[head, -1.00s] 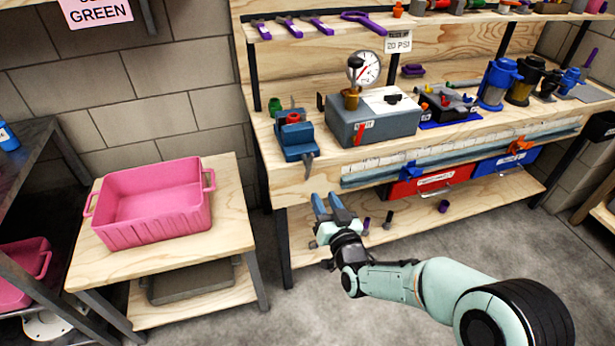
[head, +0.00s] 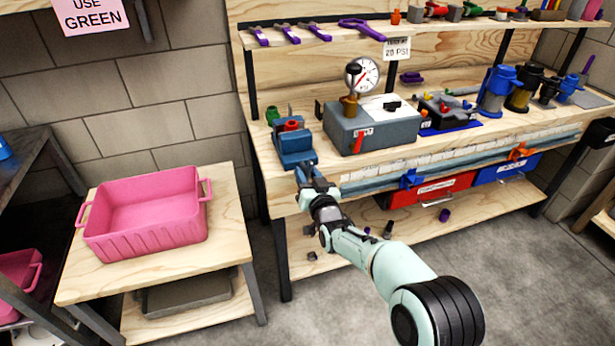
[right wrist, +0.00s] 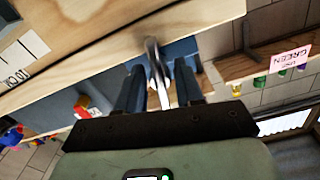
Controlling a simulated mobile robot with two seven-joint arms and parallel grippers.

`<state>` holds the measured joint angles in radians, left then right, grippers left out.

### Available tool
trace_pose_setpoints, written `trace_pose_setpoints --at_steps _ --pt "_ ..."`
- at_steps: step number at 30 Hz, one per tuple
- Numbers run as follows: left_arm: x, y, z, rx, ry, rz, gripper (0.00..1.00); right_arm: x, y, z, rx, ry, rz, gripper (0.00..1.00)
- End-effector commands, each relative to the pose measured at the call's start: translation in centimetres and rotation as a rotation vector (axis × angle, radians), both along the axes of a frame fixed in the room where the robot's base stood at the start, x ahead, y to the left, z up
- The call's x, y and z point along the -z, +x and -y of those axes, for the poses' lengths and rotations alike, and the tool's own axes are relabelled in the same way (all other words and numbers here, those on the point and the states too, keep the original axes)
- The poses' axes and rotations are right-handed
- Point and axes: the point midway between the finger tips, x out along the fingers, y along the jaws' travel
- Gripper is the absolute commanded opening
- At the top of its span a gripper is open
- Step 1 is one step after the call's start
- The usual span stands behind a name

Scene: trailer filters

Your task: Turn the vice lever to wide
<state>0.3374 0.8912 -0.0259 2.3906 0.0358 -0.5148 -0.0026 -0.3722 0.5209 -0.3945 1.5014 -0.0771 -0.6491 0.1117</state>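The blue vice (head: 296,148) stands at the left front corner of the workbench, with a red piece on top. My right gripper (head: 306,172) is just below and in front of it, fingers pointing up at it. In the right wrist view, the pale metal vice lever (right wrist: 156,65) runs between the two blue fingers of the right gripper (right wrist: 160,80). The fingers stand apart, one on each side of the lever. Contact cannot be made out. In the head view the gripper covers the vice's lower front. My left gripper is not in view.
A grey box with a pressure gauge (head: 362,74) stands right of the vice on the workbench (head: 264,150). A pink bin (head: 150,222) sits on a side table at left. Red (head: 432,186) and blue drawers hang under the bench.

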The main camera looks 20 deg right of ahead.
Motion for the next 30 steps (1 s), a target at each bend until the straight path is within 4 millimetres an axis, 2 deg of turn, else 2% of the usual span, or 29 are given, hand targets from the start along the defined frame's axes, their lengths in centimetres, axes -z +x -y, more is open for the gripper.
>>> trace_pose_setpoints --at_steps 7,10,11,22,30 --pt "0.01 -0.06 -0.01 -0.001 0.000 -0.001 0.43 0.02 0.04 -0.01 0.000 0.000 0.000 0.36" --pt "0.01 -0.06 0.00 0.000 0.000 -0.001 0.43 0.02 0.03 -0.01 0.000 0.000 0.000 0.04" --pt "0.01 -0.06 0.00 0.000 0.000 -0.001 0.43 0.01 0.03 -0.01 0.000 0.000 0.000 0.00" --pt "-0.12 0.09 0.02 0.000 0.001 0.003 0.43 0.00 0.02 -0.02 0.000 -0.033 0.001 0.00" --pt "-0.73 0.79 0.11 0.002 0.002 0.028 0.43 -0.01 0.01 -0.06 -0.001 -0.186 0.006 0.00"
